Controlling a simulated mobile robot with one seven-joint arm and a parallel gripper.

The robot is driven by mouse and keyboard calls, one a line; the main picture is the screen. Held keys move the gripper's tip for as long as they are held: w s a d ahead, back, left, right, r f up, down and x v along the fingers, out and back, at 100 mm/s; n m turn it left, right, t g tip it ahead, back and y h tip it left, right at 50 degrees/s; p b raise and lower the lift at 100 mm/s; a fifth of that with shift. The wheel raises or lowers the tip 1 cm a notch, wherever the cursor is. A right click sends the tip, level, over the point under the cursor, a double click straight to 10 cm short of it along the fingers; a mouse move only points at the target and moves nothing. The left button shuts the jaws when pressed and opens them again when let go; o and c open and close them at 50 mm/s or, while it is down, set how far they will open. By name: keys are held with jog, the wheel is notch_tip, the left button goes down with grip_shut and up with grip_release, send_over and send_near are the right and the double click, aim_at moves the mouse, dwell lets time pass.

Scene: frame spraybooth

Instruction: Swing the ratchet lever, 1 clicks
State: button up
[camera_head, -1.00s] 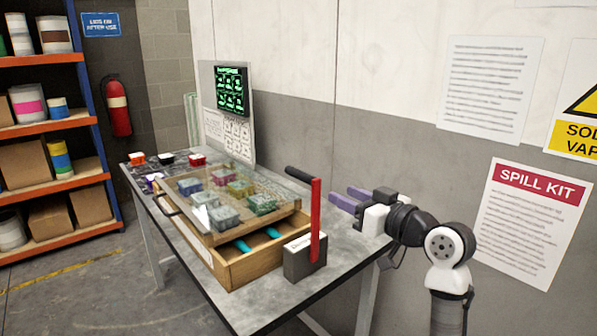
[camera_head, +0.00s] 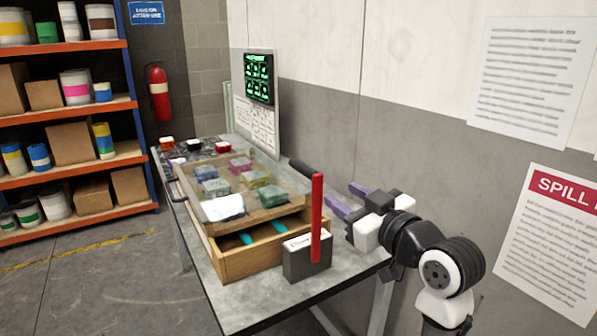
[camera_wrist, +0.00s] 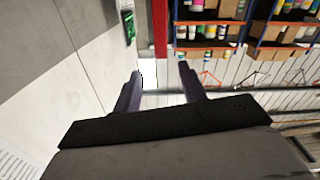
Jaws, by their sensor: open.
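The lower part of the lever is hidden in that view.
A wooden case (camera_head: 221,262) with a clear lid and several coloured blocks stands left of the lever box. A panel with a green display (camera_head: 259,79) stands behind it. The wall is close on the right. Shelves (camera_head: 66,113) and an extinguisher (camera_head: 158,92) are at the far left.

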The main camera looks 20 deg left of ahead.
aim_at(306, 171)
jog(key=p+x, duration=0.4)
jog(key=x, duration=0.9)
jog(key=shift+w+a, duration=0.15)
jog(key=shift+a, duration=0.2)
grip_shut()
